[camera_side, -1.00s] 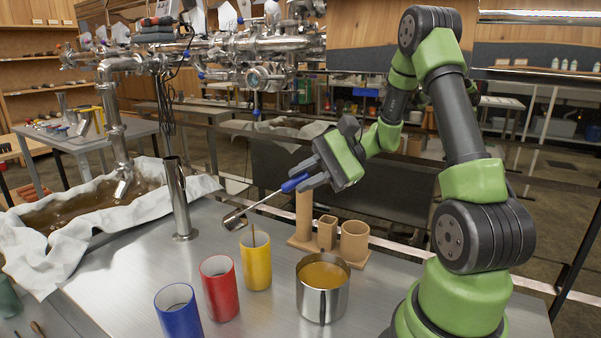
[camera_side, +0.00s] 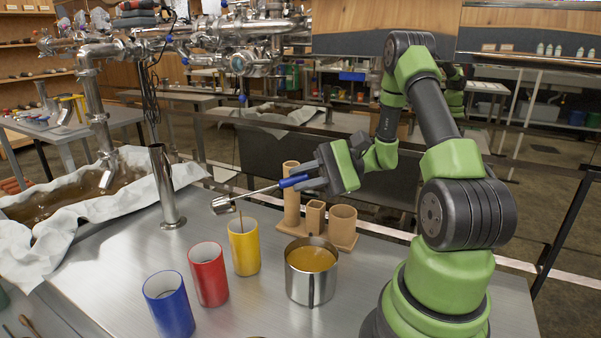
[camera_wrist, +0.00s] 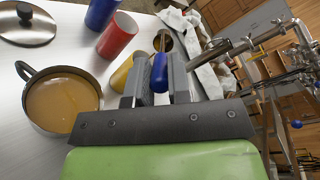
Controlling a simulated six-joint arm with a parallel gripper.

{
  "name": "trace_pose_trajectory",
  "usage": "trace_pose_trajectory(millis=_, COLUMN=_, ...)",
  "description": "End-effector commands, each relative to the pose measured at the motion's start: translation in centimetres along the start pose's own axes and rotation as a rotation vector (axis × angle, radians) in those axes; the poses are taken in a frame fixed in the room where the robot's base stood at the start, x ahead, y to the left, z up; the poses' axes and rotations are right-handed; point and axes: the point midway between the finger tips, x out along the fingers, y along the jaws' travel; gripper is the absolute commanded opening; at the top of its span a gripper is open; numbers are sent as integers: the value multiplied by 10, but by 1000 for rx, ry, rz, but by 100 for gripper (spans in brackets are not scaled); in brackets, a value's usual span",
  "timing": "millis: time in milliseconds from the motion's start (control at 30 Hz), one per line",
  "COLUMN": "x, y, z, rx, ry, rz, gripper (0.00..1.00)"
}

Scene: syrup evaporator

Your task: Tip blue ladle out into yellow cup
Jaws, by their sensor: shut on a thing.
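My gripper (camera_side: 300,179) is shut on the blue handle of the ladle (camera_side: 223,205). In the wrist view the blue handle (camera_wrist: 159,72) sits between my fingers (camera_wrist: 156,90). The ladle's metal bowl hangs above and slightly left of the yellow cup (camera_side: 246,252) in the side view, its shaft sloping gently down to the left. The bowl shows brown inside in the wrist view (camera_wrist: 163,41). The yellow cup stands upright, partly hidden behind a finger in the wrist view (camera_wrist: 121,74). A thin brown line rises from its mouth; I cannot tell whether it is a stick or syrup.
A red cup (camera_side: 208,275) and a blue cup (camera_side: 169,305) stand left of the yellow one. A steel pot of amber syrup (camera_side: 311,285) is to its right. A brown holder (camera_side: 342,228) stands behind the pot, and a metal tube (camera_side: 165,190) behind the cups.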

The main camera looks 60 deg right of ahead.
Motion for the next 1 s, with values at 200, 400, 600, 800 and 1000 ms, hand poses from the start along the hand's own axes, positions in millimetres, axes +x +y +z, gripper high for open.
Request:
trace_pose_trajectory(millis=200, x=-3, y=7, z=-5, rx=-8, ry=-35, rz=-48, gripper=3)
trace_pose_trajectory(millis=400, x=-5, y=13, z=-9, rx=-19, ry=-66, rz=-88, gripper=3)
trace_pose_trajectory(millis=600, x=-7, y=17, z=-11, rx=-26, ry=-87, rz=-117, gripper=3)
trace_pose_trajectory(millis=800, x=-8, y=19, z=-12, rx=-30, ry=-95, rz=-131, gripper=3)
trace_pose_trajectory(millis=1000, x=-8, y=19, z=-12, rx=-31, ry=-97, rz=-133, gripper=3)
